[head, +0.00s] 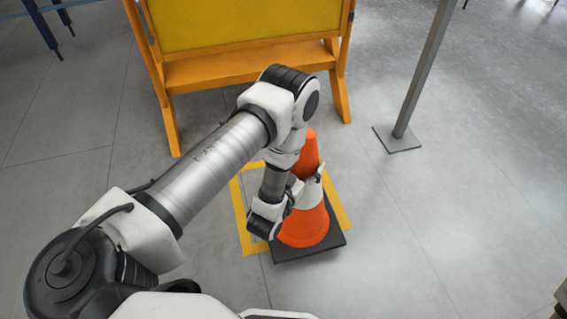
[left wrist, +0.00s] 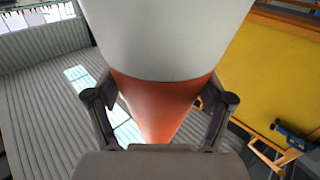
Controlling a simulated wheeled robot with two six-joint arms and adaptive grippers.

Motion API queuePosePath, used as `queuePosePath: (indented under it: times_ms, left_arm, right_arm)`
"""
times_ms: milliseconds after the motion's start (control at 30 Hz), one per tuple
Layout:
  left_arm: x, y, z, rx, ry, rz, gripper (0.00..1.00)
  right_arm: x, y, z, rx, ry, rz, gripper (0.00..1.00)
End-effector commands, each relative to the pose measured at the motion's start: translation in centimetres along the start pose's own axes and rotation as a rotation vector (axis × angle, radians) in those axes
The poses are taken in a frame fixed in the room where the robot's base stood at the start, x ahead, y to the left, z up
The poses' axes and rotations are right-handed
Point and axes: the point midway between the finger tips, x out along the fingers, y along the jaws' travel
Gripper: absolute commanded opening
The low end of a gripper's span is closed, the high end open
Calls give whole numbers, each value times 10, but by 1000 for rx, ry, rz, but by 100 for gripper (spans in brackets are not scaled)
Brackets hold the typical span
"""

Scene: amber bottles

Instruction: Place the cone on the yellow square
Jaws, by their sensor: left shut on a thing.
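The cone (head: 303,229) is orange with a white band and a black square base, and it stands upright. The yellow square (head: 240,215) is an outline on the grey floor. The cone's base covers its lower right part and reaches past its edge at the lower right. I cannot tell whether the base touches the floor. My left gripper (head: 306,188) is shut on the cone around its white band, and my arm hides part of both. In the left wrist view the cone (left wrist: 160,95) fills the space between the fingers.
An orange-framed stand with a yellow panel (head: 240,22) is behind the square. A grey post on a flat square foot (head: 397,139) stands at the right. Blue legs (head: 42,28) show at the far left. The floor to the right of the cone is clear.

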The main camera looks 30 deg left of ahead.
Motion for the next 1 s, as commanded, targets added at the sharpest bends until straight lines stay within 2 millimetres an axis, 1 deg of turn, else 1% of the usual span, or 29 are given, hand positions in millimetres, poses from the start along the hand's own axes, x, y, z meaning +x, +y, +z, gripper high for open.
queuePosePath:
  times_ms: [167, 267, 600, 700, 800, 1000]
  left_arm:
    - [11, -15, 2, 0, 11, -5, 11]
    - [22, -29, 5, -1, 10, -7, 11]
    - [71, -86, 12, 0, 12, -6, 11]
    - [83, -99, 13, 1, 11, -4, 11]
    - [91, -108, 13, 1, 10, -3, 11]
    - [96, -114, 13, 0, 7, -1, 11]
  right_arm:
    - [8, 0, 0, 0, 0, 0, 40]
    - [15, 0, 0, 0, 0, 0, 40]
    - [41, 0, 0, 0, 0, 0, 40]
    - [47, 0, 0, 0, 0, 0, 40]
    - [50, 0, 0, 0, 0, 0, 40]
    - [52, 0, 0, 0, 0, 0, 40]
